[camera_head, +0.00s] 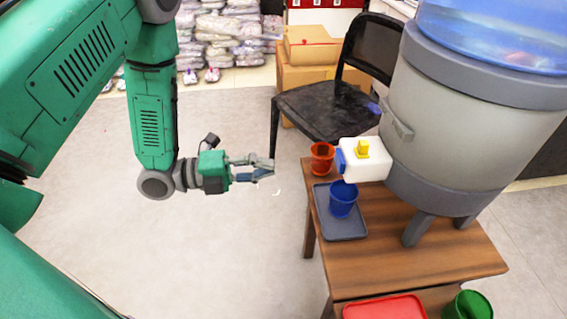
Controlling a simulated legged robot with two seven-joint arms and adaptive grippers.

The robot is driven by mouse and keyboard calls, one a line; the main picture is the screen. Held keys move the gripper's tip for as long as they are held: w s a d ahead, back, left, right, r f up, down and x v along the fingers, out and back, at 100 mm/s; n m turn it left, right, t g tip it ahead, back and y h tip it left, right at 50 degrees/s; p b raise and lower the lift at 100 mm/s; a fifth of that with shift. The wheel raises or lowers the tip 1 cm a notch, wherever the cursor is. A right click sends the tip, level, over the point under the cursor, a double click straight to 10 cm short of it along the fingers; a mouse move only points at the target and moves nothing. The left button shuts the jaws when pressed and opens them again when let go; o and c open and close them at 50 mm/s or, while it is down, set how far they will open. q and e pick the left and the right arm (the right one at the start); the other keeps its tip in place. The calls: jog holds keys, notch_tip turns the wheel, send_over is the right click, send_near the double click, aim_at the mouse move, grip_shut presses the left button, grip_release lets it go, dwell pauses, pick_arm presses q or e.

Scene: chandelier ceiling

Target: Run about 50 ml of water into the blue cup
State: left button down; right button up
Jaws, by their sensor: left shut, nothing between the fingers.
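The blue cup (343,201) stands upright on a dark grey tray (342,228) on the wooden table. The water dispenser (440,125) stands behind it to the right, with a blue water bottle (495,35) on top. Its white tap block (367,164) has a yellow lever (362,149) and a blue spout end, close above the blue cup. My left gripper (268,170) is shut and empty, pointing right, to the left of the table and apart from the cup and tap. The water level inside the cup cannot be made out. My right gripper is out of view.
A red-orange cup (322,158) stands at the table's back left corner. A red tray (384,308) and a green cup (468,306) are at the front. A black chair (325,106) and cardboard boxes (308,75) stand behind. The floor left of the table is clear.

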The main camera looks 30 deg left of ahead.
aim_at(337, 161)
pick_arm(q)
jog(key=b+x, duration=0.2)
jog(key=x, duration=0.9)
jog(key=shift+w+f, duration=0.1)
jog(key=shift+w+d+b, duration=0.3)
jog(key=shift+d+b, duration=0.05)
jog(key=shift+d, duration=0.25)
jog(key=shift+w+d, duration=0.35)
jog(key=shift+d, duration=0.2)
jog(key=shift+w+d, duration=0.15)
jog(key=shift+d, duration=0.05)
jog(key=shift+a, duration=0.1)
jog(key=shift+w, duration=0.1)
